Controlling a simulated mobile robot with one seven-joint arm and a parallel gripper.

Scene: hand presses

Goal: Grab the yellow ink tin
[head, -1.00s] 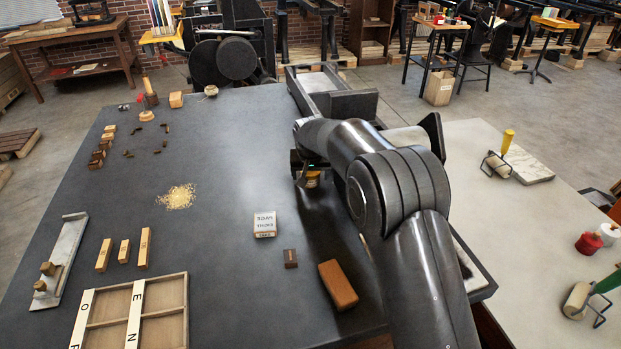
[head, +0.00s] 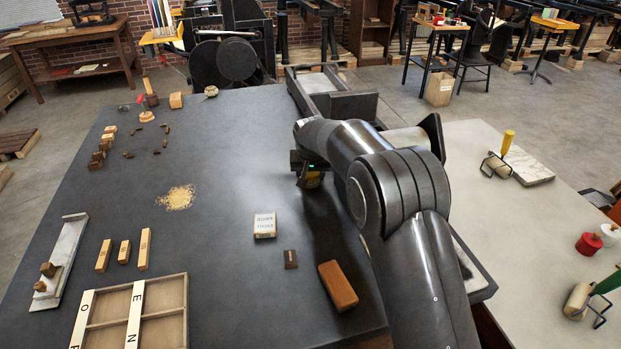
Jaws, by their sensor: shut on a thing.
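My gripper (head: 311,177) is over the dark table, left of my arm's elbow and mostly hidden behind my own arm links. It is shut on a small yellowish tin, the yellow ink tin (head: 314,182).
The dark table (head: 225,150) holds a stamp block (head: 264,225), a small dark block (head: 290,259), a brown block (head: 338,285) and a wooden tray (head: 187,310). A red tin (head: 588,244) and a white tin (head: 608,235) stand on the pale right-hand table.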

